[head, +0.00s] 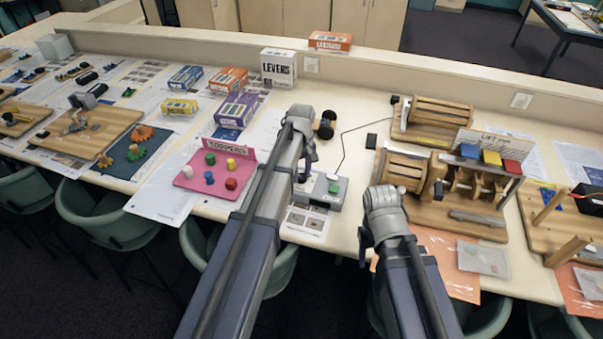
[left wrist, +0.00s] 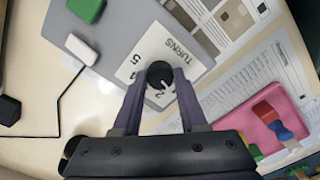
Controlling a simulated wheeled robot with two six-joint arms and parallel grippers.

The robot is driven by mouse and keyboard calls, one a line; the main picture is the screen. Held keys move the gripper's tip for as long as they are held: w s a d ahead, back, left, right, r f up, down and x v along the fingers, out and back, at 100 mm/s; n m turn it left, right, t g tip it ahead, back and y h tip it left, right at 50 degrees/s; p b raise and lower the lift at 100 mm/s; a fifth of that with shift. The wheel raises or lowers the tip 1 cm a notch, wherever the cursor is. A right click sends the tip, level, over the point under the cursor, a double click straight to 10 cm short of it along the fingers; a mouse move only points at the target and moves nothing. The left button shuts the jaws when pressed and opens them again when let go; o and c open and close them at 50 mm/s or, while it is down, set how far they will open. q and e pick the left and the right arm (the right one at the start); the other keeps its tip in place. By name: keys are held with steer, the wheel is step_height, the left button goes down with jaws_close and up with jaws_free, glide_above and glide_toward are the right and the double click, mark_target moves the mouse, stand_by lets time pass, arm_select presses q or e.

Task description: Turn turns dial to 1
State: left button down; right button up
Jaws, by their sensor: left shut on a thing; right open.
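The turns dial (left wrist: 158,76) is a small black knob on a white label (left wrist: 178,50) marked TURNS, with a few numerals around it. The label is on a grey box (left wrist: 128,30), which also shows in the head view (head: 325,201). My left gripper (left wrist: 157,84) is shut on the dial, one finger on each side. In the head view my left gripper (head: 304,170) is at the box's left side, and my arm hides the dial. The dial's pointer is too small to read surely. My right gripper (head: 383,205) is right of the box, open, its fingertips mostly hidden.
The box has a green button (head: 333,188) and a white piece (left wrist: 81,48). A cable runs from it to the back. Wooden winch models (head: 460,215) stand right of my right gripper. A pink board (head: 190,182) with coloured pieces lies left of my left arm.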

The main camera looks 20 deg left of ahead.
mark_target(302, 176)
arm_select(q)
steer(key=shift+c, duration=2.2)
jaws_free()
step_height(302, 176, up, 8)
steer(key=p, duration=0.8)
steer(key=shift+f, duration=0.1)
steer(key=shift+s+d+f, duration=0.1)
steer(key=s+d+f+m+b, duration=0.1)
steer(key=s+d+m, duration=0.3)
steer(key=s, duration=0.4)
steer(key=s+d+f+m+b, duration=0.2)
steer(key=s+d+m+b, duration=0.1)
steer(key=s, duration=0.5)
steer(key=s+d+f+m+y+b, duration=0.1)
steer(key=s+d+f+m+b, duration=0.1)
steer(key=s+d+m, duration=0.3)
steer(key=s+d, duration=0.1)
steer(key=s, duration=0.2)
steer(key=shift+f+m, duration=0.25)
steer(key=shift+m, duration=0.05)
